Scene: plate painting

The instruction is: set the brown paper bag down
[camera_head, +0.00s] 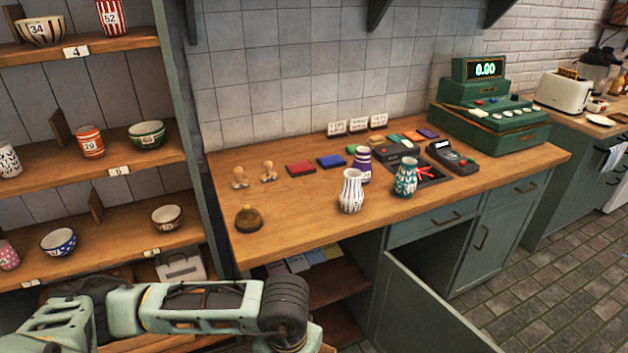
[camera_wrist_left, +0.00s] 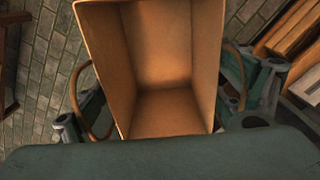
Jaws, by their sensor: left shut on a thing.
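The brown paper bag (camera_wrist_left: 165,50) fills the middle of the left wrist view. Its top is open toward the camera and its inside looks empty. A loop handle shows on each side of it. My left gripper (camera_wrist_left: 152,115) is shut on the bag, with its finger parts showing at the bag's left and right sides. In the head view my left arm crosses the bottom left, and its gripper and the bag cannot be made out there. What is under the bag is hidden. My right gripper is in neither view.
The wooden counter (camera_head: 290,226) has clear room at its front left, around a small brass bell (camera_head: 248,219). Two vases (camera_head: 351,190) (camera_head: 406,177), a card terminal (camera_head: 452,157) and a green cash register (camera_head: 492,120) stand farther right. A cabinet door (camera_head: 425,315) hangs open below. Shelves with bowls (camera_head: 147,135) stand left.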

